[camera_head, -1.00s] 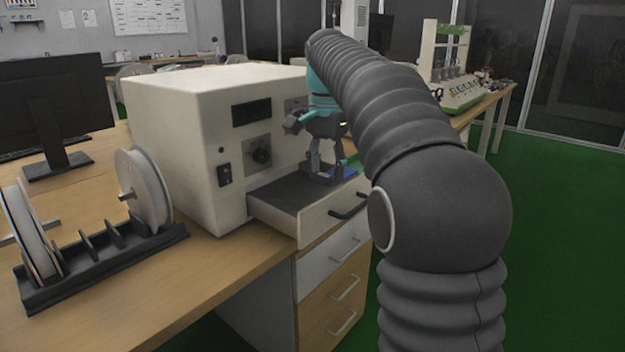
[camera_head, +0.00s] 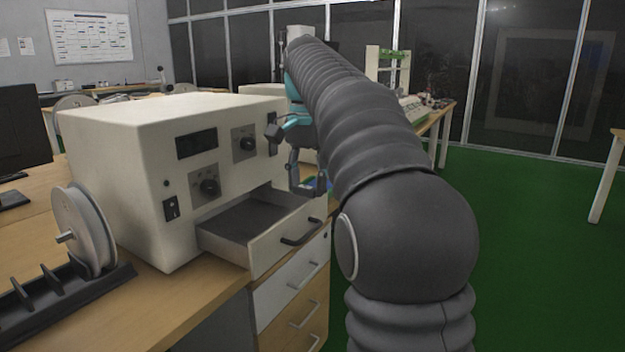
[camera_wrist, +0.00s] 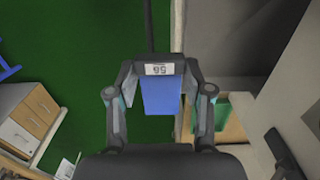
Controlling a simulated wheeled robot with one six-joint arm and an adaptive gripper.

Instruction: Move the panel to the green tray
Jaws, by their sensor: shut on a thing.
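The panel is a blue flat piece (camera_wrist: 160,98), hanging between the fingers of my gripper (camera_wrist: 159,72) in the wrist view. A pale label with dark marks shows between the fingertips. My gripper is shut on the panel. In the head view my gripper (camera_head: 306,188) is at the right side of the open drawer, with a bit of the blue panel (camera_head: 317,185) showing; my arm hides the rest. A green surface (camera_wrist: 220,111), which looks like the green tray, shows partly behind the right finger in the wrist view. I cannot see all of it.
The white machine (camera_head: 150,150) stands on the wooden desk with its drawer (camera_head: 245,222) pulled open and empty. A reel (camera_head: 84,230) on a black rack is at the left. Desk drawers (camera_head: 300,305) are below. Green floor (camera_head: 530,240) is clear at the right.

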